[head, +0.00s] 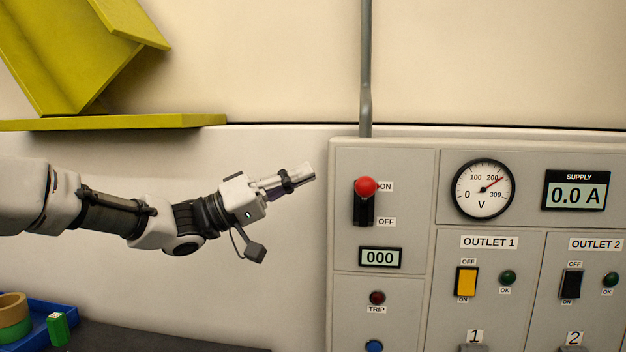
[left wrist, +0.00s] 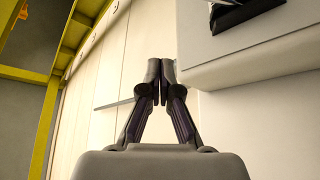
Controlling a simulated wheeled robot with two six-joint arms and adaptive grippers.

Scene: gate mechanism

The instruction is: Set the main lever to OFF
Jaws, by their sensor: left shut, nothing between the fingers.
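The main lever (head: 366,187) has a red ball knob and sits in a black slot on the grey panel (head: 400,160). Its knob is level with the ON label, above the OFF label. My left gripper (head: 308,171) is shut and empty. In the head view it is left of the lever, apart from it, pointing right and slightly up. In the left wrist view the shut fingers (left wrist: 160,68) show beside the panel's edge (left wrist: 235,65). The lever's knob is not clear there. My right gripper is not in view.
The panel also carries a voltmeter (head: 483,189), a yellow switch (head: 467,281), a black switch (head: 571,284) and a counter (head: 380,258). A yellow shelf (head: 120,122) is at upper left. A blue tray (head: 68,312) is at lower left. Free wall lies below my left arm.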

